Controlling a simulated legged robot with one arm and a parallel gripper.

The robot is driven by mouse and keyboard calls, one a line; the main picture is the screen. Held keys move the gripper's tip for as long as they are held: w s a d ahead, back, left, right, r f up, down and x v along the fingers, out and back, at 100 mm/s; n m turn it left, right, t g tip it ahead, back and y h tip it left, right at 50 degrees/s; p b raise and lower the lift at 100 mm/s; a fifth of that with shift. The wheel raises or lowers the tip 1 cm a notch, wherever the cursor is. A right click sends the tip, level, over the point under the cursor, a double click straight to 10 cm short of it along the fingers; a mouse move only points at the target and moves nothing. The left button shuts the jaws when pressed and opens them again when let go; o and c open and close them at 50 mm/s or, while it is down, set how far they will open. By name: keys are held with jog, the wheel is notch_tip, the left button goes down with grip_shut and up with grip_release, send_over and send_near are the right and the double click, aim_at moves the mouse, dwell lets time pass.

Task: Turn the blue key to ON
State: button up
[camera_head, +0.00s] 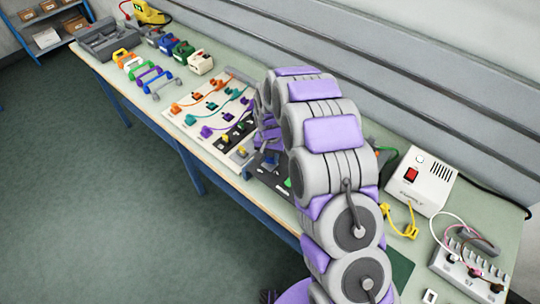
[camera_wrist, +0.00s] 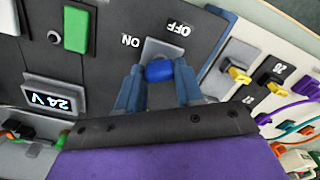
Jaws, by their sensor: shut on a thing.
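The blue key (camera_wrist: 159,71) sits on a dark panel (camera_wrist: 105,60) in the wrist view, with the labels ON and OFF printed beyond it. The labels appear upside down, OFF to the right and ON to the left. My gripper (camera_wrist: 158,80) has its two blue fingers on either side of the key, shut on it. A grey plate (camera_wrist: 155,48) shows behind the key. In the head view my arm hides the key and most of the panel.
The panel also has a green block (camera_wrist: 76,28) and a 24 V display (camera_wrist: 54,96). Yellow connectors (camera_wrist: 238,75) are close on the right. In the head view a white power supply (camera_head: 420,181) stands right of my arm, and colored handles (camera_head: 150,76) lie farther left.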

aim_at(269, 157)
jog(key=o, duration=1)
jog(key=shift+a, duration=0.15)
jog(key=shift+o, duration=0.2)
notch_tip(269, 157, up, 17)
jog(key=p, duration=0.1)
jog(key=shift+r, duration=0.15)
